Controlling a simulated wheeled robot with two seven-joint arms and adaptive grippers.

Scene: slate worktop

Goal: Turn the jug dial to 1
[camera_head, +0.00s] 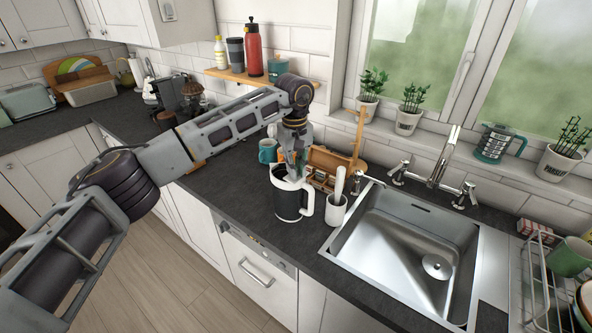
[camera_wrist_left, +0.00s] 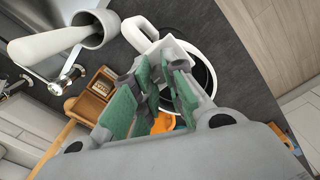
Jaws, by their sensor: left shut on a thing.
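The jug (camera_head: 287,203), dark-bodied with a white rim and white handle, stands upright on the slate worktop just left of the sink. My left gripper (camera_head: 291,171) points down onto the top of the jug. In the left wrist view the green-padded fingers (camera_wrist_left: 158,88) are over the jug, whose white handle (camera_wrist_left: 137,33) and dark round top show beyond them. The gripper is shut on the jug dial, which is mostly hidden by the fingers, so its setting cannot be read. My right gripper is not in view.
A white cup (camera_head: 336,210) holding a pale utensil stands right of the jug, by the steel sink (camera_head: 340,249). A wooden box (camera_head: 322,178) is behind, with a teal mug (camera_head: 267,150) to its left. Worktop left of the jug is clear.

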